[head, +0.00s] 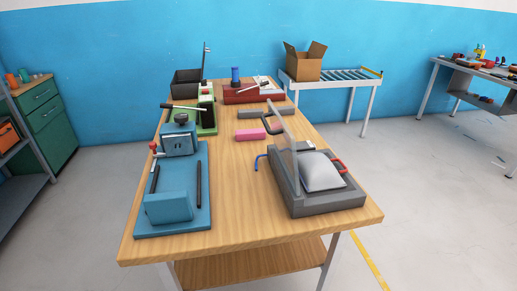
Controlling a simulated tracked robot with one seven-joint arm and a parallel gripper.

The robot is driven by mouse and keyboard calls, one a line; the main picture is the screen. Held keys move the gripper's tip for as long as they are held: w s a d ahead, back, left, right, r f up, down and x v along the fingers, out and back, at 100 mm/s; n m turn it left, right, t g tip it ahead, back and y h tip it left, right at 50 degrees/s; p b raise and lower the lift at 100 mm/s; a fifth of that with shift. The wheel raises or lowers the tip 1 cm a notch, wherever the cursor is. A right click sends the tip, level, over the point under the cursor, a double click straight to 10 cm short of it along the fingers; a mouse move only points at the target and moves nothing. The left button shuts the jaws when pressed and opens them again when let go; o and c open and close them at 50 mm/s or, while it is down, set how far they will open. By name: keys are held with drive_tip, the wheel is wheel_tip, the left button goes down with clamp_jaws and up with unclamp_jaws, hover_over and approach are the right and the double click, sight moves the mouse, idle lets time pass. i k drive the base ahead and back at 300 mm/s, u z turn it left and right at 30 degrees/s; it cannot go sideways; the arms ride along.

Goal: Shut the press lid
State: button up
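A grey press (330,205) sits at the front right of the wooden table. A pale, puffy pad (320,173) lies on the press bed, to the right of the lid. My gripper is not in view.
The wooden table (232,217) has clear room between the press and a blue clamp device (172,208) on the left. A pink block (251,134), a green device (206,118) and a dark red tray (250,95) are farther back. A cardboard box (304,63) stands on a roller stand behind.

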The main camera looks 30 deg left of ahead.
sight(282, 140)
drive_tip(key=z, duration=0.95)
drive_tip(key=i, duration=0.1)
drive_tip(key=u, duration=2.55)
drive_tip(key=i, duration=1)
drive_tip(key=z, duration=0.55)
drive_tip(key=k, duration=1.35)
drive_tip(key=u, duration=0.3)
